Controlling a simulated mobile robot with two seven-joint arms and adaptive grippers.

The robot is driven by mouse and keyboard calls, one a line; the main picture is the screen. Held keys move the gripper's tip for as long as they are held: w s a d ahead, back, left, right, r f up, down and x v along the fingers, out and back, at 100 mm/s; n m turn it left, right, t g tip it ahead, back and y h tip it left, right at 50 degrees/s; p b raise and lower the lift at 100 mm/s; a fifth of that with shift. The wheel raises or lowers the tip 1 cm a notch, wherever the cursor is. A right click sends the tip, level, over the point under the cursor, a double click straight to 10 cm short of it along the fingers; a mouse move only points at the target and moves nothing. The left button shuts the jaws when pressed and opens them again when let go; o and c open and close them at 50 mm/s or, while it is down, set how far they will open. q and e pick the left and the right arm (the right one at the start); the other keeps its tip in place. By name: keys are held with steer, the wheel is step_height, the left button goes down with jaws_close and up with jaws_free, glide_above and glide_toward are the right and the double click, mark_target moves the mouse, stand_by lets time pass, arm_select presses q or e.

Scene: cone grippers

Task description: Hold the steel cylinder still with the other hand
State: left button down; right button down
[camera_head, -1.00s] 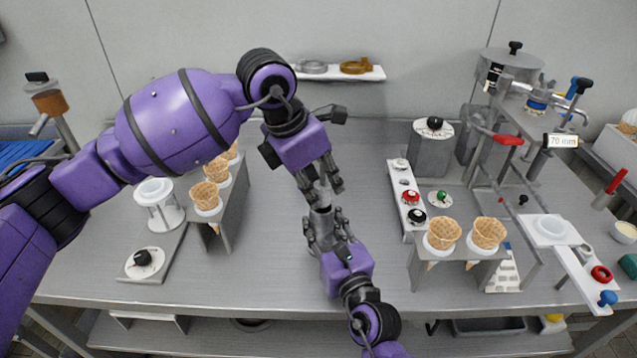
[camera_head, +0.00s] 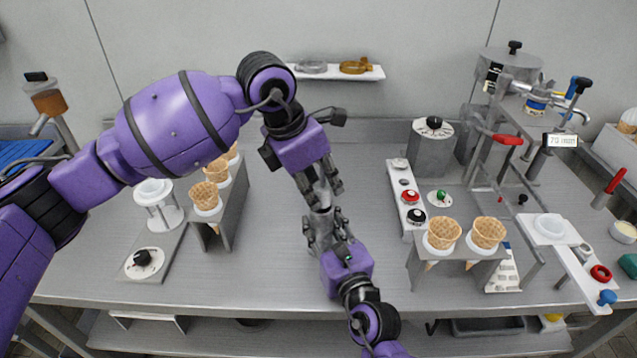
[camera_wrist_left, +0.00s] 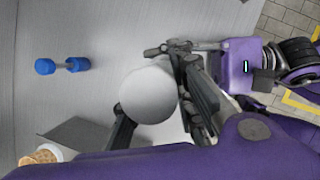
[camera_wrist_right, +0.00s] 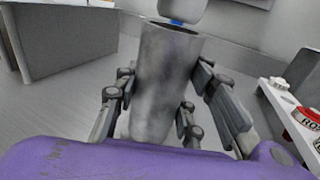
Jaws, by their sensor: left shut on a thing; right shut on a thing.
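The steel cylinder (camera_wrist_right: 165,85) stands upright with its open rim up in the right wrist view. My right gripper (camera_head: 323,230) is shut on it, with fingers on both sides; in the head view the fingers hide part of it. My left gripper (camera_head: 320,185) is just above, shut on a pale grey rounded thing (camera_wrist_left: 150,95). In the right wrist view a grey piece (camera_wrist_right: 180,8) with a blue tip hangs over the cylinder's mouth. I cannot tell whether the tip is inside the mouth.
Racks with waffle cones stand on the left (camera_head: 234,205) and right (camera_head: 457,262). A button panel (camera_head: 410,196) and a metal press frame (camera_head: 520,160) are at the right. A blue-ended piece (camera_wrist_left: 62,66) shows in the left wrist view. The table front is mostly clear.

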arm_select(q)
steer(key=shift+f, duration=0.95)
steer(key=c, duration=1.4)
jaws_free()
steer(key=shift+c, duration=0.2)
steer(key=v, duration=1.2)
arm_select(e)
steer(key=c, duration=0.7)
jaws_free()
steer(key=shift+o, duration=0.2)
steer(key=o, duration=0.5)
